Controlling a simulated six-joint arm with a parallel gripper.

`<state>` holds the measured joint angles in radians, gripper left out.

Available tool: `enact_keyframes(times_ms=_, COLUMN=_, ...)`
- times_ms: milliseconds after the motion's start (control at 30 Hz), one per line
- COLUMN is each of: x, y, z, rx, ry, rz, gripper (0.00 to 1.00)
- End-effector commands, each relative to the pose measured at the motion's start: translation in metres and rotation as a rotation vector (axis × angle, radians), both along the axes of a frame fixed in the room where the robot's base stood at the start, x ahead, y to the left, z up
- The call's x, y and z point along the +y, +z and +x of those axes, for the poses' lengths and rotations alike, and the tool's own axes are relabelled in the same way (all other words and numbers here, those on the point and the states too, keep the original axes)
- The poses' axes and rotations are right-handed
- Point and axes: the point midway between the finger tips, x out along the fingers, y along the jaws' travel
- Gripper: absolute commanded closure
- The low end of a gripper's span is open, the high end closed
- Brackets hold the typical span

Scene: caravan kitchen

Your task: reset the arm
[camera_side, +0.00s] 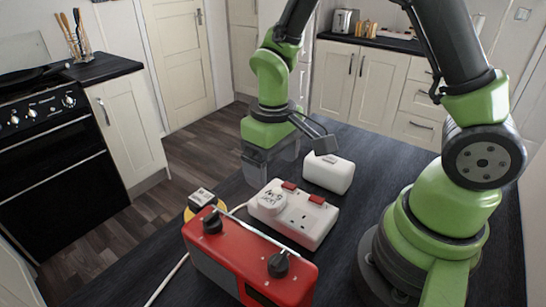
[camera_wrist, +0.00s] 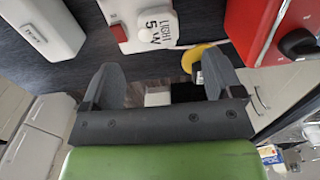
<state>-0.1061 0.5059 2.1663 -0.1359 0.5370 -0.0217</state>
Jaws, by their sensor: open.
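My gripper (camera_side: 268,164) hangs over the far left part of the dark worktop, beyond the socket block. In the wrist view my gripper (camera_wrist: 163,82) shows two dark fingers spread apart with nothing between them. The white socket block (camera_side: 312,221) with red switches lies on the worktop; a white plug (camera_side: 269,201) with dark lettering sits at its left end. In the wrist view this plug (camera_wrist: 159,28) reads "LIGHT 5W" and is clear of the fingers.
A white box (camera_side: 328,173) stands behind the socket block. A red radio-like unit (camera_side: 250,258) with black knobs is at the front. A yellow round thing (camera_side: 189,213) bears a small white block (camera_side: 201,197) near the left edge. A white cable runs off the front.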

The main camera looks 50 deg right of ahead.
Motion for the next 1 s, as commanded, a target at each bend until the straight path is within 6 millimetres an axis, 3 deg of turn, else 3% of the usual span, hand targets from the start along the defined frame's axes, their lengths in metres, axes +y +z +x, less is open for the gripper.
enact_keyframes(times_ms=367, x=0.0, y=0.009, z=-0.001, rx=-0.002, ry=-0.002, rz=0.001, gripper=0.14)
enact_keyframes(times_ms=467, x=0.0, y=0.021, z=-0.001, rx=-0.031, ry=-0.019, rz=0.009, gripper=0.14)
enact_keyframes(times_ms=667, x=-0.003, y=0.083, z=-0.016, rx=-0.178, ry=-0.115, rz=0.06, gripper=0.14)
enact_keyframes(times_ms=800, x=-0.005, y=0.125, z=-0.04, rx=-0.3, ry=-0.192, rz=0.116, gripper=0.14)
enact_keyframes(times_ms=1000, x=-0.004, y=0.166, z=-0.081, rx=-0.463, ry=-0.279, rz=0.204, gripper=0.14)
